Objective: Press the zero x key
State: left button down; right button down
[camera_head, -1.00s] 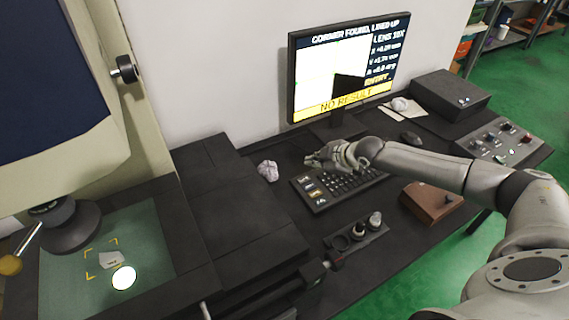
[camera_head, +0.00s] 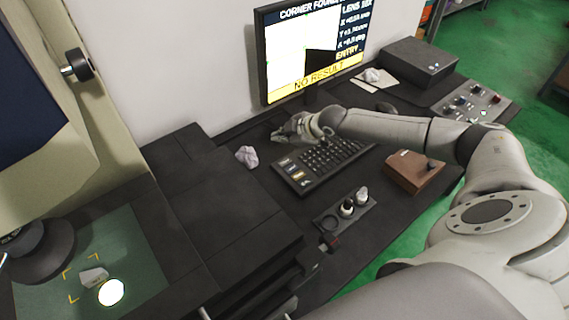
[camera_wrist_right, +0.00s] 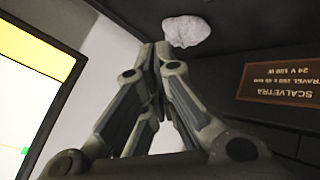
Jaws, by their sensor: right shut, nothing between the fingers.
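The dark keyboard (camera_head: 338,158) lies on the desk below the monitor. A column of larger keys (camera_head: 293,169), some with pale or yellow labels, runs along its left end. The labels are too small to read, so I cannot tell which is zero x. My right gripper (camera_head: 279,136) is shut and empty, just beyond the keyboard's back left corner in the head view. It appears above the desk and apart from the large keys. In the right wrist view its fingertips (camera_wrist_right: 155,50) meet, with no key in sight. My left gripper is not in view.
The monitor (camera_head: 312,50) reads "NO RESULT". Crumpled paper (camera_head: 247,156) lies left of the keyboard and also shows in the right wrist view (camera_wrist_right: 186,31). A brown box (camera_head: 412,172), a dark holder (camera_head: 345,212) and a mouse (camera_head: 386,108) are nearby.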

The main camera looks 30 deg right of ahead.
jog(key=b, duration=0.6)
send_over(283, 164)
notch_tip(283, 164, down, 7)
jog(key=shift+f, duration=0.4)
jog(key=shift+f, duration=0.1)
dwell(0.7)
jog(key=shift+f, duration=0.35)
jog(key=shift+f+b, duration=0.3)
jog(key=shift+f, duration=0.05)
dwell(0.7)
jog(key=shift+r+p, duration=0.75)
jog(key=shift+p, duration=0.05)
jog(key=shift+r, duration=0.1)
